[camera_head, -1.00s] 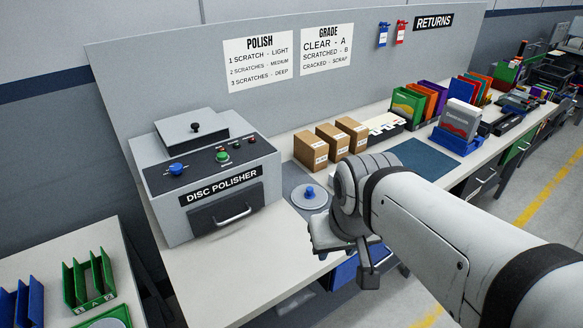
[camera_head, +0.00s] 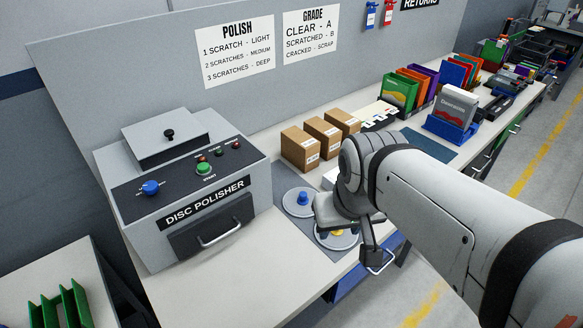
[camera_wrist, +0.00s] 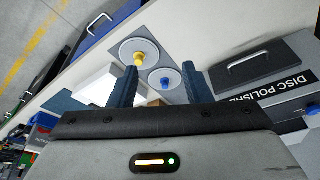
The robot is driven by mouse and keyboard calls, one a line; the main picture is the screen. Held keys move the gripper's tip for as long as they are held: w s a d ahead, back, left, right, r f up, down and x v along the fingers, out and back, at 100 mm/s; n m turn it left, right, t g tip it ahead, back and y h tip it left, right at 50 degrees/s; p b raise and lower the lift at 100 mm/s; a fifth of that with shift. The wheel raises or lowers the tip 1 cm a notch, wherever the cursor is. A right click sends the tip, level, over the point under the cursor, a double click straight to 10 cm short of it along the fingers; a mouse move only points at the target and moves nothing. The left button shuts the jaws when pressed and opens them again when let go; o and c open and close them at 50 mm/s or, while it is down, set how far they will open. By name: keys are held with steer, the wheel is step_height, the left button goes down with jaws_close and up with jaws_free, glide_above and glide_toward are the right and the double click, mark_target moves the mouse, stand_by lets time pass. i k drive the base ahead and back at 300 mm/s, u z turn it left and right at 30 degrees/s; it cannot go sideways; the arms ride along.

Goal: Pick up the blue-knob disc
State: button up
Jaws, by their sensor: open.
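The blue-knob disc (camera_head: 294,207) is a pale round disc with a blue knob, lying flat on a grey mat beside the polisher. In the wrist view the blue-knob disc (camera_wrist: 158,84) shows beyond and between my two dark fingers. My gripper (camera_wrist: 159,72) is open and empty, apart from the disc. In the head view my gripper is just right of the blue-knob disc, over a second disc with a yellow knob (camera_head: 337,233), and partly hides that one. The yellow-knob disc (camera_wrist: 138,52) is close to my left finger in the wrist view.
The grey disc polisher (camera_head: 200,190) stands left of the discs, with a handle (camera_head: 220,234) on its front. Brown boxes (camera_head: 300,150) stand behind the discs. A white object (camera_wrist: 92,92) lies beside the discs. The bench's front strip (camera_head: 300,270) is clear.

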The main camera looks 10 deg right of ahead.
mark_target(297, 202)
steer(key=u, duration=2.9)
steer(key=k, duration=1.4)
steer(key=z, duration=1.6)
steer(key=i, duration=0.95)
steer(key=u, duration=0.1)
